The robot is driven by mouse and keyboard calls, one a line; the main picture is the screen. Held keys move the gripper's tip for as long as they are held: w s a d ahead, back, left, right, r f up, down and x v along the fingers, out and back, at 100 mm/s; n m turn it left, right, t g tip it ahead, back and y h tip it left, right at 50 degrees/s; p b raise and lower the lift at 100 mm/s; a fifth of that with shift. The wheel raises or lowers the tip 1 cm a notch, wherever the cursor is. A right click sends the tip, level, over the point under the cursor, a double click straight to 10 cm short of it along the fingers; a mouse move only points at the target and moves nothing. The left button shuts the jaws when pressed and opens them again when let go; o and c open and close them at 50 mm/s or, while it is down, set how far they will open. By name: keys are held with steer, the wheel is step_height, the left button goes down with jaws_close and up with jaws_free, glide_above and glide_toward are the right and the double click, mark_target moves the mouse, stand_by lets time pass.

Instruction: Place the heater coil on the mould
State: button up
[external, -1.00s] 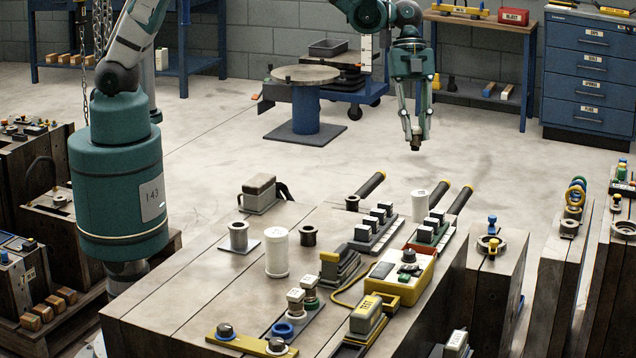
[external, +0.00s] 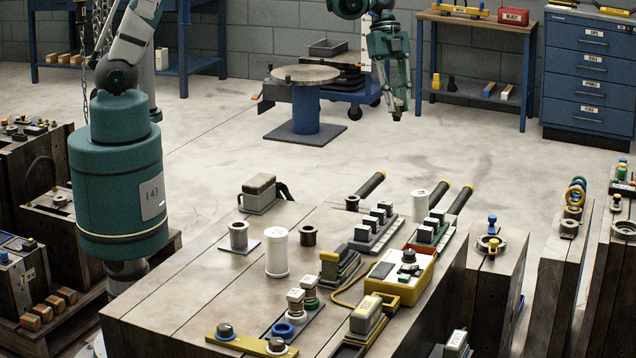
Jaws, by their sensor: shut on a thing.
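My gripper (external: 398,106) is high up at the top middle of the external view, in front of the blue trolley and beyond the block. It is shut on a small dark piece at its fingertips, which looks like the heater coil (external: 397,116). The fingers hide most of it. The large block with a brown-grey top and seams, which seems to be the mould (external: 190,295), fills the lower middle. The held piece is well apart from it. Similar short dark hollow cylinders (external: 308,236) stand upright on its top.
The block's top carries a white cylinder (external: 277,255), a yellow-and-white control box (external: 405,272), dark connector rows (external: 376,230) and a yellow bar (external: 250,340). Its left part is mostly bare. A round-topped blue stand (external: 306,110) is behind. Narrower blocks (external: 497,265) stand right.

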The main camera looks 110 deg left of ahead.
step_height(320, 180, down, 19)
steer(key=shift+s+a+r, duration=0.15)
steer(key=shift+s+a, duration=0.05)
steer(key=shift+a, duration=0.05)
stand_by(0.5)
steer(key=shift+f+b, duration=0.5)
steer(key=shift+f, duration=2.6)
steer(key=shift+f, duration=0.15)
steer(key=shift+f+b, duration=0.35)
steer(key=shift+f, duration=1.4)
steer(key=shift+f, duration=0.1)
steer(key=o, duration=0.5)
steer(key=shift+f, duration=0.1)
steer(key=o, duration=0.4)
steer(key=shift+o, duration=0.2)
